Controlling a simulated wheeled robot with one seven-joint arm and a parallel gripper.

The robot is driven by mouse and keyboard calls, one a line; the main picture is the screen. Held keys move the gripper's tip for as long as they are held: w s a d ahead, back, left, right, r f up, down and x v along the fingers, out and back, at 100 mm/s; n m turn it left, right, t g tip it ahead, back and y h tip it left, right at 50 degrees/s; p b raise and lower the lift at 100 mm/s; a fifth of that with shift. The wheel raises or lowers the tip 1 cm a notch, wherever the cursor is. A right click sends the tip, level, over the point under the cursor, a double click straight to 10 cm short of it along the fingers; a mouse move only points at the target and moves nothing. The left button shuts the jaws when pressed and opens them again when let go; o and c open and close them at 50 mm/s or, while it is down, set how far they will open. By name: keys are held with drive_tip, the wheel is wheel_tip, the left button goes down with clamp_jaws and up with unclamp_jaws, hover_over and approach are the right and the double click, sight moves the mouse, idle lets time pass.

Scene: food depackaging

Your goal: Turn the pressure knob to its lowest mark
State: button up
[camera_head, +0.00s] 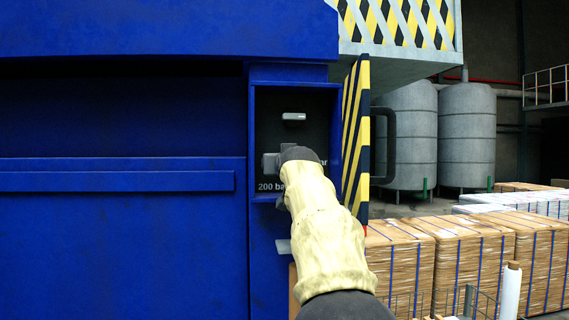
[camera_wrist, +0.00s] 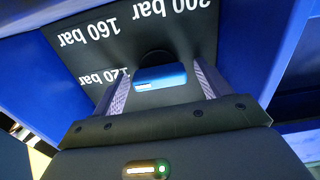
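The pressure knob (camera_wrist: 160,78) shows in the wrist view as a short bar, bluish in this light, with a small pale mark near its lower left, on a dark round base. It lies roughly level in that view. My gripper (camera_wrist: 161,70) is open, one finger on each side of the knob, with a visible gap on both sides. The dark dial panel (camera_wrist: 75,52) carries upside-down labels reading 120, 160 and 200 bar. Which mark the knob points at is unclear. In the head view my arm and gripper cover the knob and most of the labels.
A grey handle (camera_head: 293,118) sits in the recess above my gripper. The blue machine (camera_head: 120,230) walls in the panel. A yellow-black striped guard (camera_head: 355,130) with a dark handle (camera_head: 388,150) stands close right of my arm. Wrapped pallets (camera_head: 460,255) stand further right.

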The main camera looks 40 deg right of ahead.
drive_tip(key=shift+s, duration=0.15)
drive_tip(key=b+v, duration=0.9)
drive_tip(key=v, duration=0.8)
drive_tip(key=shift+a, duration=0.2)
drive_tip(key=shift+f, duration=0.1)
